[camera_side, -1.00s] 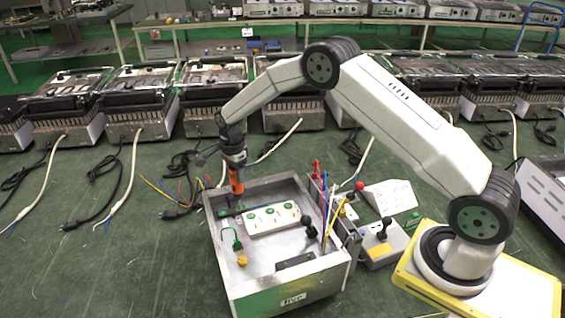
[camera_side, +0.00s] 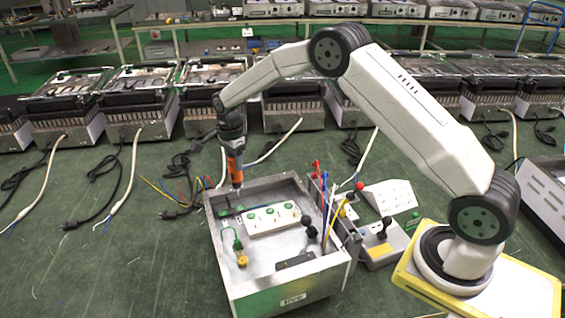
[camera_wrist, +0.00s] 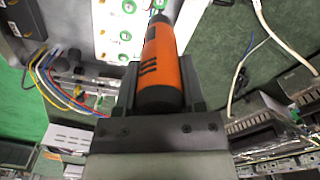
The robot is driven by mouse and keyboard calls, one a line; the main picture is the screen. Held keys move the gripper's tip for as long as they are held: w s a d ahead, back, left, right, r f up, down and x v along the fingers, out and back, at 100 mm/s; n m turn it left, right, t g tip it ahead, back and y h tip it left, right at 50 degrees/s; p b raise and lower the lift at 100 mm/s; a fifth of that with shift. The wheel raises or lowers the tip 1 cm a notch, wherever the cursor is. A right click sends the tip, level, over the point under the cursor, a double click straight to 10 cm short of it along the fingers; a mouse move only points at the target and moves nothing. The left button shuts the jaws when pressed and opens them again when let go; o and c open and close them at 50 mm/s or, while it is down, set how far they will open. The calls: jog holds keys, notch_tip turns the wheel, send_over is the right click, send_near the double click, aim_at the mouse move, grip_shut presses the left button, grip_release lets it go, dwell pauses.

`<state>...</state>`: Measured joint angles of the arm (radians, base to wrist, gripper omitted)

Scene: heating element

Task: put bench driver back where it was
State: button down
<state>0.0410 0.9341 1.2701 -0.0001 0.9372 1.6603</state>
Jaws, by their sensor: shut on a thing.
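My gripper (camera_side: 234,150) is shut on the bench driver (camera_side: 235,168), which has an orange handle with black parts. The driver points down, nearly upright, above the back left part of the open grey metal box (camera_side: 345,262). Its tip is near the box's back left inner area; whether it touches anything there I cannot tell.
The box holds a white terminal block (camera_side: 271,219), a green wire with a yellow part (camera_side: 242,258) and a dark bar (camera_side: 295,260). Upright coloured tools (camera_side: 330,205) stand at its right side. A grey control box with a joystick (camera_side: 383,243) is right of it. Cables lie on the green floor behind.

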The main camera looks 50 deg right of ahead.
jog(key=shift+r, duration=0.35)
